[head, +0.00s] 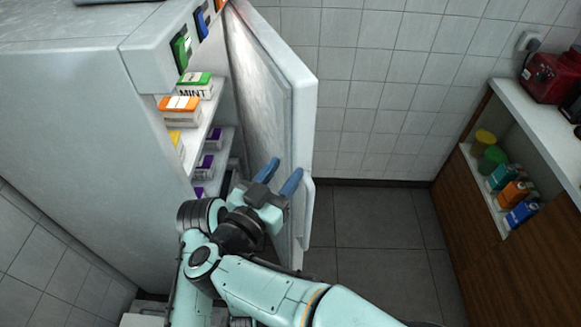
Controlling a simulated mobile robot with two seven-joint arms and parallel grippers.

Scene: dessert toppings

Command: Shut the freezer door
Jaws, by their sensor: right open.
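The white freezer (75,110) stands at the left with its front open. Its door (308,110) stands wide open, swung out to the right, with the grey inner face (265,85) toward the shelves. A pale handle (308,215) shows low along the door's outer edge. My right gripper (278,177) is open, its two blue fingers apart, in front of the door's inner face near the free edge. Nothing shows between the fingers. I cannot tell whether a finger touches the door. The wrist hides the lower part of the door and shelves. My left gripper is not in view.
Inside the freezer, cartons, including a green MINT box (195,85) and an orange one (179,109), sit on shelves (203,130). A wooden counter (490,205) with several containers stands at the right. The grey floor (375,235) between is clear.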

